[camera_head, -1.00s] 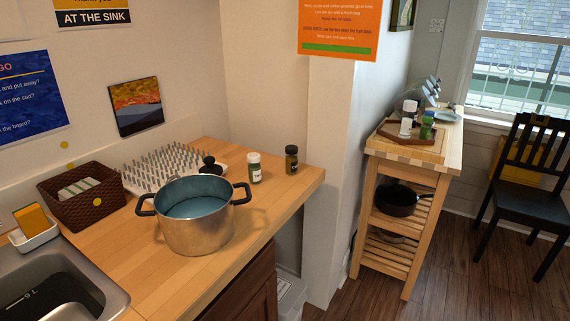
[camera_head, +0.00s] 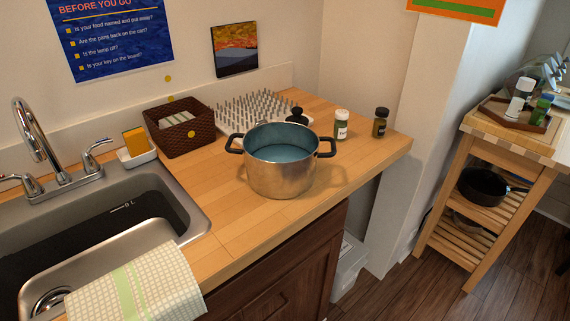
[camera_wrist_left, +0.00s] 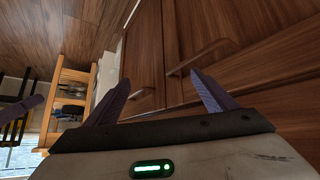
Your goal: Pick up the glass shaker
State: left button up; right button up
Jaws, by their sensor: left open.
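Two small shakers stand upright at the counter's back right in the head view. The other shaker is dark amber with a black lid (camera_head: 380,122). On the wooden cart's tray stand a white-topped shaker (camera_head: 520,96) and a green one (camera_head: 541,108). I cannot tell which is the glass shaker. My left gripper (camera_wrist_left: 161,80) shows only in its wrist view, its two purple fingers apart and empty, facing brown cabinet doors.
A steel pot (camera_head: 280,172) stands on the wooden counter (camera_head: 215,212), in front and left of the shakers. Behind it are a spiked drying rack (camera_head: 245,110) and a brown basket (camera_head: 180,136). A sink (camera_head: 110,215) is at left. A cart (camera_head: 455,170) holds a black pan (camera_head: 482,187).

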aim_at(380, 119)
jog(key=z, duration=2.4)
jog(key=i, duration=1.65)
jog(key=u, duration=2.15)
